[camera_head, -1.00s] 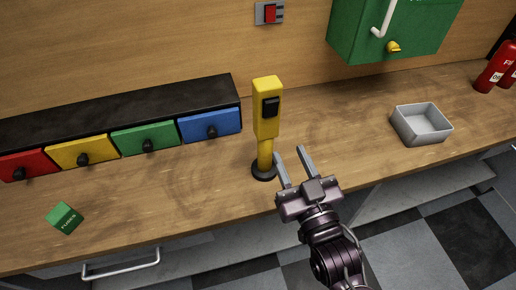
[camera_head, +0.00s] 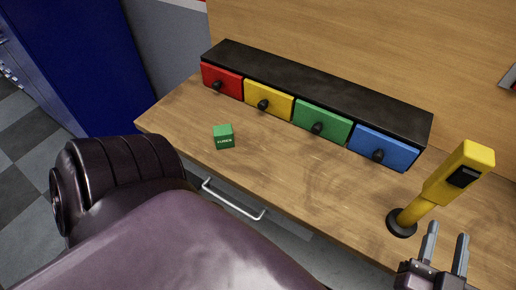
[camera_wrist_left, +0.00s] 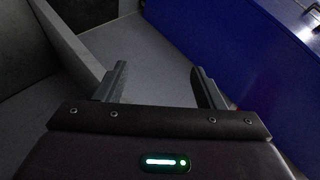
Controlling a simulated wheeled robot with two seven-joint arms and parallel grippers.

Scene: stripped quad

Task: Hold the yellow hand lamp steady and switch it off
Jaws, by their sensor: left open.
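The yellow hand lamp (camera_head: 447,190) stands on a round black base on the workbench, at the right of the head view. A dark switch panel (camera_head: 463,176) shows on its upper body; its setting is too small to tell. My right gripper (camera_head: 446,243) is at the lower right, just in front of the lamp. Its two fingers are apart with nothing between them, and they do not seem to touch the lamp. My left gripper (camera_wrist_left: 158,82) shows in the left wrist view, open and empty, away from the lamp over grey surfaces.
The wooden workbench (camera_head: 290,180) carries a row of red, yellow, green and blue drawers (camera_head: 322,118) under a black top. A blue cabinet (camera_head: 80,60) stands at left. The bench between cube and lamp is clear.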

